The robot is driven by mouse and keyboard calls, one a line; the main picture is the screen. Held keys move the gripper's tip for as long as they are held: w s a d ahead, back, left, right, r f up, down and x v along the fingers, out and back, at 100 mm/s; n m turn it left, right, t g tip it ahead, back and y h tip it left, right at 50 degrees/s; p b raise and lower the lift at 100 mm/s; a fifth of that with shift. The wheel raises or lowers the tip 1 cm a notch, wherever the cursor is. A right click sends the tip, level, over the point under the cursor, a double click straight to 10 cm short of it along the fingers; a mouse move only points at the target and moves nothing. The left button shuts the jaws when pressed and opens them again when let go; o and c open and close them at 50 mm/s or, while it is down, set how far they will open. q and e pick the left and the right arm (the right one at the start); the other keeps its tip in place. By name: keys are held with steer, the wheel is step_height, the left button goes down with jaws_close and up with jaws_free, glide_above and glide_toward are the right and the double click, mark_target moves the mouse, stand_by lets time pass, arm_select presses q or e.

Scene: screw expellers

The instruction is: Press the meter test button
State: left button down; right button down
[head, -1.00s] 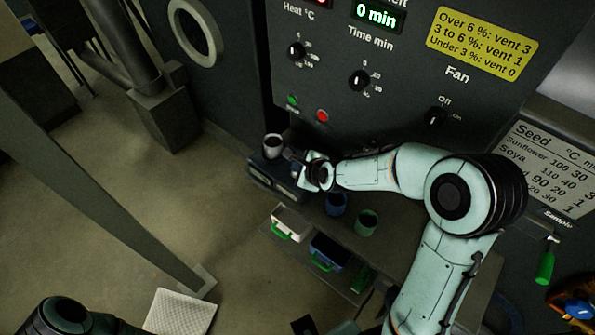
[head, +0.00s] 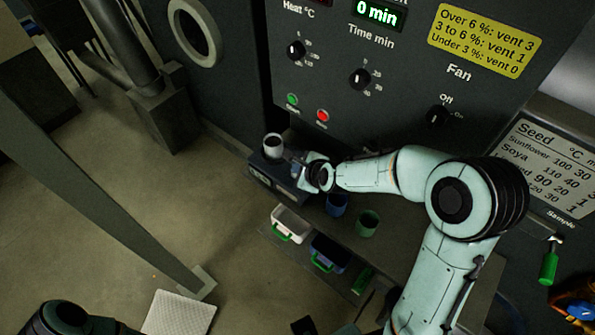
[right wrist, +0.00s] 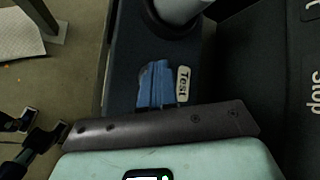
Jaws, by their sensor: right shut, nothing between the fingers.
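The meter (head: 262,172) is a dark box on the shelf under the panel, with a grey cup (head: 273,146) on top. My right gripper (head: 292,163) is over its right part. In the right wrist view its blue fingertips (right wrist: 155,85) are together and empty, right beside the white "Test" label (right wrist: 183,84). The button itself is hidden, and I cannot tell whether the fingertips touch it. My left gripper (head: 325,327) shows only in part at the bottom edge, its dark fingers apart, away from the meter.
A blue cup (head: 336,204) and a green cup (head: 367,223) stand right of the meter. Below are a white bin (head: 291,221) and a blue bin (head: 331,252) with green handles. The panel's green Start button (head: 292,99) and red Stop button (head: 323,115) are above.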

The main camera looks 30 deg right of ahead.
arm_select(q)
steer(key=shift+r, duration=0.1)
steer(key=shift+w+r+p, duration=0.3)
steer(key=shift+r+p, duration=0.2)
arm_select(e)
steer(key=shift+r, duration=0.8)
